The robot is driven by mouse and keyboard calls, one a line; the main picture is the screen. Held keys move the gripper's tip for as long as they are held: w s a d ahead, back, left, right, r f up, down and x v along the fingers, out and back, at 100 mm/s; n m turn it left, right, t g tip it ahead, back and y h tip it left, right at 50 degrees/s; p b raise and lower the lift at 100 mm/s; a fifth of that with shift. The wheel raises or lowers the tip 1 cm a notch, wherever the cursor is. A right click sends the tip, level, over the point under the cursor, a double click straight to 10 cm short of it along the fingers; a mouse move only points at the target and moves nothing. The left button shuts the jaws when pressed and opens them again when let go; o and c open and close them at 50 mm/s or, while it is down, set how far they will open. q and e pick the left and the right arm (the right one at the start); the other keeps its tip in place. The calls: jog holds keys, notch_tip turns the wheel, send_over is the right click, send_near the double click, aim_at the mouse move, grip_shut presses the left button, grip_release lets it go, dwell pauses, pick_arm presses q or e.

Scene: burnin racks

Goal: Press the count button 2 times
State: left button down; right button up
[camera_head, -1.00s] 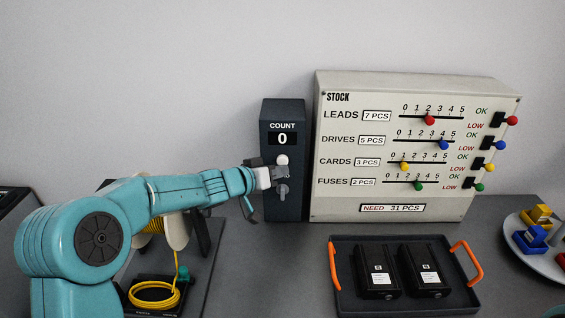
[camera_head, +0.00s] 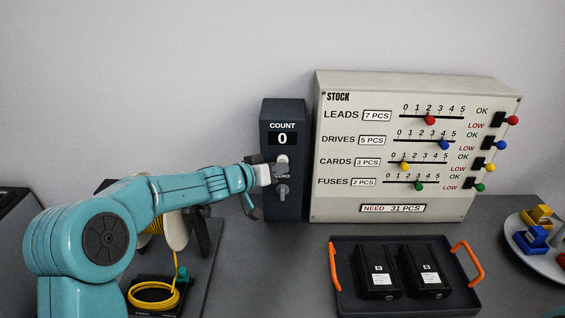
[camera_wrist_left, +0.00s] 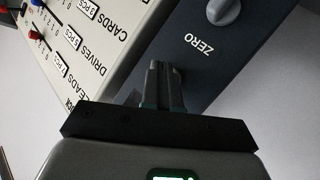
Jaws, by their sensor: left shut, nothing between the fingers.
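The dark count box (camera_head: 283,215) stands upright against the wall, with a display (camera_head: 283,139) reading 0. The white round count button (camera_head: 282,159) sits under the display and is partly hidden by my left gripper. My left gripper (camera_head: 281,168) is shut and empty, with its tips at or just in front of the button; I cannot tell whether they touch. In the left wrist view its shut fingers (camera_wrist_left: 160,88) point at the box face and the button is hidden. Below the button is the grey ZERO knob (camera_head: 282,191), also in the wrist view (camera_wrist_left: 222,10). My right gripper is not in view.
The stock board (camera_head: 340,190) with coloured sliders stands right of the box. A dark tray (camera_head: 345,308) with orange handles holds two black packs. A yellow cable coil (camera_head: 153,297) lies under my left arm. A round plate (camera_head: 545,266) with coloured parts is at far right.

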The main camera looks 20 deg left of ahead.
pick_arm(q)
jog(key=shift+w+a, duration=0.1)
jog(key=shift+w, duration=0.2)
dwell(0.6)
jog(key=s+b, duration=0.1)
jog(key=b, duration=0.1)
jog(key=shift+s+d+b, duration=0.3)
jog(key=shift+s+b, duration=0.05)
jog(key=shift+s, duration=0.05)
